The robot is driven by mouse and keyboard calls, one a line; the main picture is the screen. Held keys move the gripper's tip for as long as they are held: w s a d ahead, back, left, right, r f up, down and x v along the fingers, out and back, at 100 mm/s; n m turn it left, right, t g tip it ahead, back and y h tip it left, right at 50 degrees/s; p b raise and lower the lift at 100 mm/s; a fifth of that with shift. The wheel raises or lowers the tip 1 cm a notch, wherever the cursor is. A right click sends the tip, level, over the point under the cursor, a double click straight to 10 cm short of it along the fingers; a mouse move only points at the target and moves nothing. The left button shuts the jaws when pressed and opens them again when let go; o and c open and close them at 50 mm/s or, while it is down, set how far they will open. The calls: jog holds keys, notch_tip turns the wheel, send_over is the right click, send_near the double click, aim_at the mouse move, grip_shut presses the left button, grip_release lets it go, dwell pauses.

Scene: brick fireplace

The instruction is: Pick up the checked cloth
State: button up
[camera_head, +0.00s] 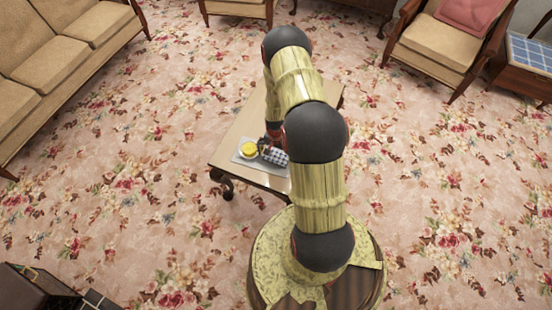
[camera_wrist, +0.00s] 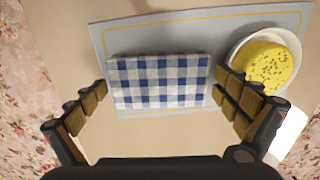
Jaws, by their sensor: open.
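The checked cloth (camera_wrist: 160,82), blue and white and folded into a rectangle, lies flat on a grey placemat (camera_wrist: 120,36) with a yellow border line. In the wrist view my gripper (camera_wrist: 167,95) is open, with one finger near each short end of the cloth. I cannot tell how far above the cloth the fingertips are. In the head view the cloth (camera_head: 273,156) shows beside my gripper (camera_head: 268,146), and my arm hides part of the scene there.
A white bowl (camera_wrist: 236,53) with a yellow speckled item (camera_wrist: 266,65) stands on the mat, close to the right finger. The low wooden table (camera_head: 247,122) holds the mat. A sofa (camera_head: 50,60) stands left and an armchair (camera_head: 430,45) at the upper right. Floral carpet around is open.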

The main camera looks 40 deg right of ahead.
aim_at(276, 156)
jog(key=shift+c, duration=0.9)
jog(key=c, duration=0.8)
jog(key=shift+c, duration=0.2)
jog(key=shift+r, duration=0.1)
jog(key=shift+r+p, duration=0.35)
jog(key=shift+r, duration=0.25)
notch_tip(276, 156, up, 3)
jog(key=shift+s+f+p, duration=0.15)
jog(key=shift+f+p, duration=0.05)
jog(key=shift+p, duration=0.5)
jog(key=s+a+r+p, duration=0.4)
jog(key=s+a+r, duration=0.3)
jog(key=s+r, duration=0.2)
jog(key=shift+s+a, duration=0.4)
jog(key=shift+s, duration=0.8)
